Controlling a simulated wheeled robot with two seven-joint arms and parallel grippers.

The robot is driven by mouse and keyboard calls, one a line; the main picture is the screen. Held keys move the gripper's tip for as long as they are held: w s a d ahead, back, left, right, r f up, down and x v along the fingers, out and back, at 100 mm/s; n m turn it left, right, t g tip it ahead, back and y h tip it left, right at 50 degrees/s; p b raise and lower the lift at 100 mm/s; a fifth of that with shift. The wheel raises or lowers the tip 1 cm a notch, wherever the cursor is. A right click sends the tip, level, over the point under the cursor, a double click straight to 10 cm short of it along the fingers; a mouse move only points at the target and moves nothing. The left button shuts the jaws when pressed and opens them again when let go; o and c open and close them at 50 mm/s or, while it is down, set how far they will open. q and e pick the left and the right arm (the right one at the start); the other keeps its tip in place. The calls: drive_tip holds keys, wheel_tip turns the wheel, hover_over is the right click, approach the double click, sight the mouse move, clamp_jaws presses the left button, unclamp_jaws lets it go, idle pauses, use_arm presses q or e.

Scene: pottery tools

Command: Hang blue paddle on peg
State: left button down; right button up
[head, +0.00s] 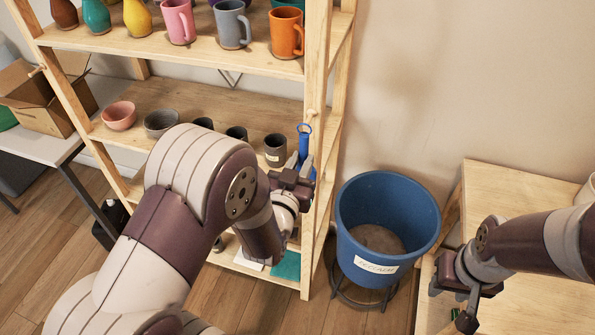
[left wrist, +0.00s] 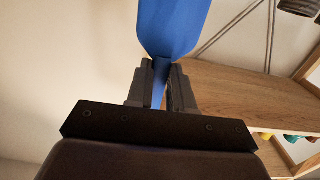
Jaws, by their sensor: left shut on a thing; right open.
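The blue paddle (head: 304,141) is upright beside the right front post of the wooden shelf, with a ring at its top end. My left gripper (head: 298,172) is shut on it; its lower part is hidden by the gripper. In the left wrist view the paddle (left wrist: 172,28) narrows to a neck between the fingers (left wrist: 165,88). A wooden peg (head: 311,113) sticks out of the right post, just above the paddle's ring in the picture. Whether the ring touches the peg I cannot tell. My right gripper (head: 462,300) is open at lower right, away from the paddle.
The shelf (head: 215,100) holds mugs, bowls and dark cups (head: 275,150) close to my left gripper. A blue bucket (head: 388,225) with a label stands right of the shelf. A wooden table (head: 510,195) is at right. The wall between is bare.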

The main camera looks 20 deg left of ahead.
use_arm(q)
drive_tip(key=shift+w+r, duration=0.1)
drive_tip(key=shift+w, duration=0.9)
drive_tip(key=shift+w+f+b, duration=0.35)
drive_tip(key=shift+w+b, duration=0.25)
drive_tip(key=shift+w, duration=0.15)
drive_tip(key=shift+w+d+f+b, duration=0.1)
drive_tip(key=shift+w+b, duration=0.05)
drive_tip(key=shift+b, duration=0.15)
drive_tip(key=c, duration=0.9)
unclamp_jaws()
drive_tip(key=shift+f, duration=0.1)
